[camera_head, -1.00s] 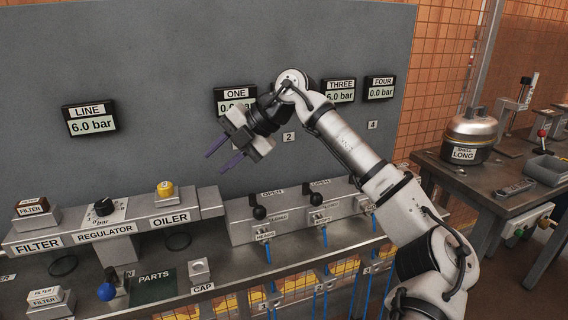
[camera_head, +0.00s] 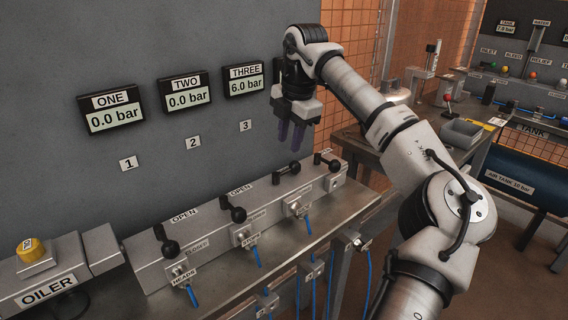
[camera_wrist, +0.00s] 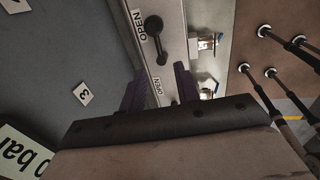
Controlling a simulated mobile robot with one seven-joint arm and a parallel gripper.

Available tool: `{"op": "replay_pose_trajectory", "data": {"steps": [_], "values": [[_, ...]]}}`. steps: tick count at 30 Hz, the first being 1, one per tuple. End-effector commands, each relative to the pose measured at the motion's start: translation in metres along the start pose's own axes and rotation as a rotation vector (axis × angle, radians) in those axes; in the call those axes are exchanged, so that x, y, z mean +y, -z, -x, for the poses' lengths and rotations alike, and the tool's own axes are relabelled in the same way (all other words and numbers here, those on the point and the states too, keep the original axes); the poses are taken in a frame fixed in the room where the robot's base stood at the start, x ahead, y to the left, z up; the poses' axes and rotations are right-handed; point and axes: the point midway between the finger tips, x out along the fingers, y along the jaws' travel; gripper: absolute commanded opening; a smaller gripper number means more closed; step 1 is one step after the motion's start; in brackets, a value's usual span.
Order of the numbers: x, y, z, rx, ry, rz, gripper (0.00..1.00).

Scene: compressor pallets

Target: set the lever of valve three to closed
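The valve three lever (camera_head: 286,172) is black and lies along the top of the grey valve block (camera_head: 146,252), below the number 3 plate (camera_head: 246,126). The THREE display (camera_head: 244,80) reads 6.0 bar. My gripper (camera_head: 291,142) points down above the block near this lever, clear of it. Its purple fingers are apart with nothing between them; they also show in the wrist view (camera_wrist: 158,88). The wrist view shows one black lever (camera_wrist: 154,38) beside an OPEN label; I cannot tell which valve it belongs to. My gripper body hides the area below.
Blue hoses (camera_head: 256,256) hang at the front.

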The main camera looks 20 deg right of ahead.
Motion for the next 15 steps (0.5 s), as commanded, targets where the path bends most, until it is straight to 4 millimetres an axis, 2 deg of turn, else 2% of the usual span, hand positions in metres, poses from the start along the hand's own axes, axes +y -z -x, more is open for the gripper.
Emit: {"op": "replay_pose_trajectory", "data": {"steps": [1,6,9,15], "values": [[0.0,0.0,-0.013,0.003,0.001,0.001,0.32],[0.0,0.001,-0.048,0.004,0.0,0.002,0.32],[0.0,0.001,-0.064,0.003,0.0,0.002,0.32],[0.0,0.001,-0.082,0.001,-0.001,0.002,0.32]]}}
